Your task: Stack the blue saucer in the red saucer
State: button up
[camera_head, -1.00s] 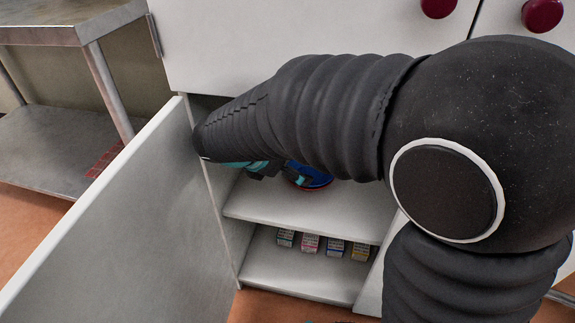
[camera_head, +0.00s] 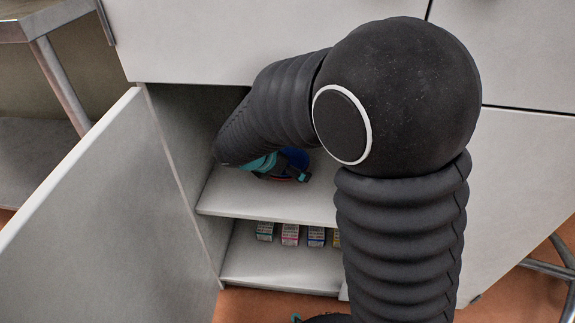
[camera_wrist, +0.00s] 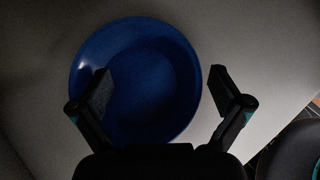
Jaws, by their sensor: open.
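The blue saucer (camera_wrist: 150,75) lies on a pale shelf in the wrist view, seen from above. It also shows in the head view (camera_head: 295,157), partly hidden by my arm and gripper. A thin reddish edge shows just below it there; I cannot tell whether this is the red saucer, which is not clearly seen elsewhere. My gripper (camera_wrist: 160,76) is open over the blue saucer. Its left finger overlaps the saucer's inside, and its right finger is just outside the right rim. It holds nothing. In the head view my gripper (camera_head: 284,170) is inside the cupboard, at the upper shelf.
The cupboard's upper shelf (camera_head: 240,200) is low under the white front panel. Several small boxes (camera_head: 290,235) stand on the lower shelf (camera_head: 275,270). The open door (camera_head: 90,210) stands at the left. A metal table (camera_head: 45,15) is beyond it.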

jog(key=c, duration=1.6)
jog(key=shift+s, duration=0.1)
jog(key=shift+c, duration=0.3)
jog(key=shift+s+f, duration=0.1)
jog(key=shift+s, duration=0.15)
jog(key=shift+s+f, duration=0.15)
jog(key=shift+s, duration=0.65)
jog(key=shift+c, duration=1)
jog(key=o, duration=1.3)
